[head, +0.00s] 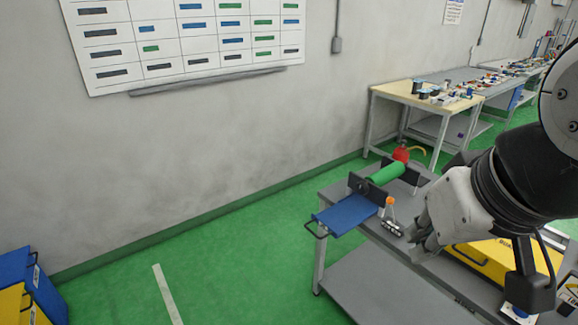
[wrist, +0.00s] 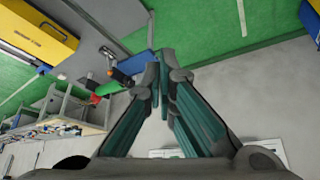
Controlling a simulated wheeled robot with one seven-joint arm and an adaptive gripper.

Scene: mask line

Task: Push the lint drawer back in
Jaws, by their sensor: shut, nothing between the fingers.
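The blue lint drawer (head: 345,214) sticks out to the left of a small machine with a green roller (head: 387,174) and black side plates (head: 361,187). A black handle (head: 315,230) is on the drawer's outer end, which overhangs the grey table's left edge. In the wrist view part of the blue drawer (wrist: 136,64) shows beside my fingers, with its far part hidden behind them. My gripper (head: 418,247) is shut and empty, to the right of the drawer and apart from it. Its fingers (wrist: 163,66) also show in the wrist view.
An orange-topped post (head: 390,203) and a dark strip of small parts (head: 391,228) stand between the drawer and my gripper. The green floor (head: 235,270) left of the drawer is clear.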

